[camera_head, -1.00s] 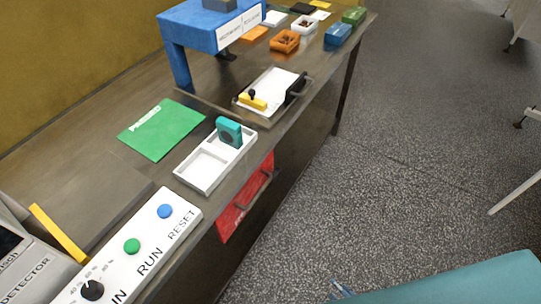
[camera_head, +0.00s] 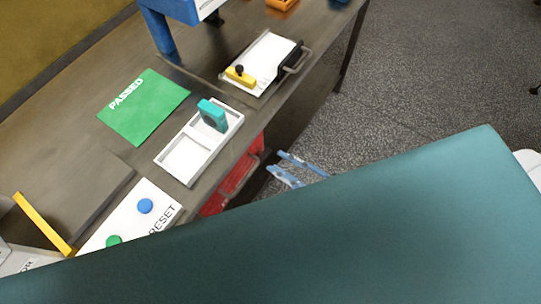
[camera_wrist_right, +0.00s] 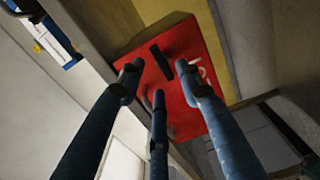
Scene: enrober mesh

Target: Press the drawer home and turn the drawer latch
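The red drawer front (camera_head: 212,203) shows below the table's front edge in the head view, partly covered by my arm. In the right wrist view the red front (camera_wrist_right: 187,42) fills the middle, with a dark bar (camera_wrist_right: 161,62) that looks like the latch, a grey curved handle and white lettering. I cannot tell how far the drawer stands out. My right gripper (camera_head: 276,161) is just right of the red front in the head view. In the wrist view its fingers (camera_wrist_right: 160,84) are spread, empty and pointed at the red front; contact is unclear. My left gripper is not in view.
On the table are a white divided tray (camera_head: 158,160) with a teal block (camera_head: 212,115), a green PASSED mat (camera_head: 140,110), a button panel (camera_head: 125,215) and a white plate (camera_head: 262,58) with a yellow piece and metal handle. Open floor (camera_head: 400,90) lies right.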

